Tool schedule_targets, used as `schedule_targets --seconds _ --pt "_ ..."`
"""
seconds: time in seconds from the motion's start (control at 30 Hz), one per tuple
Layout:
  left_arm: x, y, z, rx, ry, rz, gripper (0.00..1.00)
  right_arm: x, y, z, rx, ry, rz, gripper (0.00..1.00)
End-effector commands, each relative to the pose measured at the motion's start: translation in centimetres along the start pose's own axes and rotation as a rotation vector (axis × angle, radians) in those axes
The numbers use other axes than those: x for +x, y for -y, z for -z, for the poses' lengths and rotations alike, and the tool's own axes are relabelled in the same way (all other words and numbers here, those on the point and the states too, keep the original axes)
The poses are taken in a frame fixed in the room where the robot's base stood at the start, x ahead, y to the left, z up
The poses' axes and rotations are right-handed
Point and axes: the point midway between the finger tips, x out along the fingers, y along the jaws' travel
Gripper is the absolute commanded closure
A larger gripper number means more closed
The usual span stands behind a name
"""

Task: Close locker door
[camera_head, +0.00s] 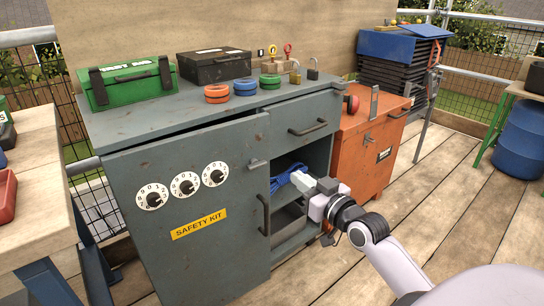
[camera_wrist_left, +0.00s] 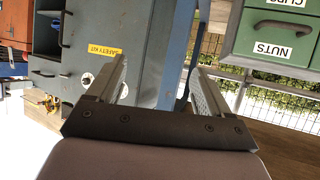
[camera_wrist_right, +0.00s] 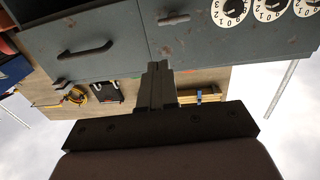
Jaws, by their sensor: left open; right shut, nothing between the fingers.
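The locker door (camera_head: 195,215) is grey, with three white dials, a yellow SAFETY KIT label and a dark handle (camera_head: 265,214) at its right edge. It stands partly open on the grey cabinet (camera_head: 215,113), and the shelves inside show to its right. My right gripper (camera_head: 297,179) is shut and empty, in front of the opening, right of the door's handle edge. Its shut fingers also show in the right wrist view (camera_wrist_right: 158,72). My left gripper (camera_wrist_left: 157,63) is open and empty in the left wrist view; the SAFETY KIT label shows beyond it. It is outside the head view.
Blue rope (camera_head: 288,177) lies on an inside shelf. A closed drawer (camera_head: 306,122) sits above the opening. An orange cabinet (camera_head: 365,150) is at the right. The plank floor in front is clear.

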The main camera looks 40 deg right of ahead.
Motion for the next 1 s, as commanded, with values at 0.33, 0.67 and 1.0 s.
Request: schedule_targets --seconds 0.33,0.67,1.0 --pt "0.3 -0.2 -0.8 -0.015 0.003 -0.020 0.20 3.3 0.0 0.0 0.003 -0.004 -0.001 1.00" --pt "1.1 -1.1 -0.9 -0.061 -0.015 -0.060 0.20 8.0 0.0 0.0 0.002 -0.003 0.000 1.00" --pt "2.0 -2.2 -0.7 -0.129 -0.040 -0.107 0.20 12.4 0.0 -0.1 0.002 -0.002 -0.001 1.00"
